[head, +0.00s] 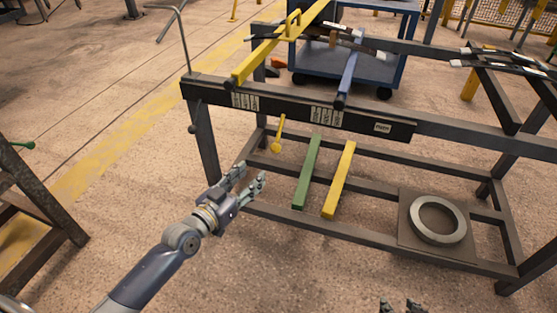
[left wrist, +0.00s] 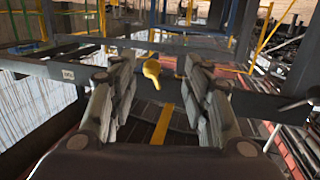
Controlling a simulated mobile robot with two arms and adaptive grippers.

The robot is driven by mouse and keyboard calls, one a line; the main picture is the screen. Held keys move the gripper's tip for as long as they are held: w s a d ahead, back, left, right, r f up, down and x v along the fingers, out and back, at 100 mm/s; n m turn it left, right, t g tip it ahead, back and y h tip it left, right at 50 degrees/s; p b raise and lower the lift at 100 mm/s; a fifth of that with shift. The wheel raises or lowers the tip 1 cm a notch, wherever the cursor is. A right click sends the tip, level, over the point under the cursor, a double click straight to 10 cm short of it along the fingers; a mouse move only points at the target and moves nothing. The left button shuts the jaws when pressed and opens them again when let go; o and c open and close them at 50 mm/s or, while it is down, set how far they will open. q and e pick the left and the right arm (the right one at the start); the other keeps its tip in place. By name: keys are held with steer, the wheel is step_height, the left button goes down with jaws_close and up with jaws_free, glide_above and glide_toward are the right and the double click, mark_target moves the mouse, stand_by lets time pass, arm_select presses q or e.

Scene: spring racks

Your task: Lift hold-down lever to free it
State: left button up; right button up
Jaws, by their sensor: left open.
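A yellow lever with a round knob (head: 277,147) hangs below the front beam of the rack, its thin stem running up toward the beam. I take this as the hold-down lever. In the left wrist view a yellow knob (left wrist: 151,69) shows beyond and between the fingertips. My left gripper (head: 251,178) is open and empty, in front of the rack and a little below and left of the knob, apart from it. It also shows in the left wrist view (left wrist: 158,68). Two dark tips of my right gripper (head: 402,306) just show at the bottom edge; their opening is unclear.
The dark front beam (head: 300,110) carries white labels. A green bar (head: 307,172) and a yellow bar (head: 339,180) slope below it, right of the lever. A grey ring (head: 438,219) lies on the lower shelf. A blue cart (head: 345,65) stands behind.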

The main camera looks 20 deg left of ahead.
mark_target(273, 150)
arm_select(q)
steer(key=shift+t+h, duration=0.3)
steer(key=shift+h, duration=0.1)
steer(key=x, duration=0.3)
steer(key=r+b+x, duration=0.1)
steer(key=x, duration=0.3)
steer(key=r+b+x, duration=0.1)
steer(key=x, duration=0.2)
steer(key=shift+w+d+r, duration=0.2)
steer(key=shift+d, duration=0.25)
steer(key=shift+w+d, duration=0.15)
steer(key=shift+w, duration=0.2)
arm_select(e)
steer(key=w+a+r+t+y, duration=0.1)
steer(key=w+a+r+t, duration=0.1)
steer(key=w+r+t, duration=0.3)
step_height(273, 150, up, 4)
steer(key=shift+w+a+r+y, duration=0.1)
steer(key=shift+w+a+y, duration=0.2)
steer(key=shift+w, duration=0.6)
arm_select(q)
steer(key=shift+c, duration=0.3)
jaws_close()
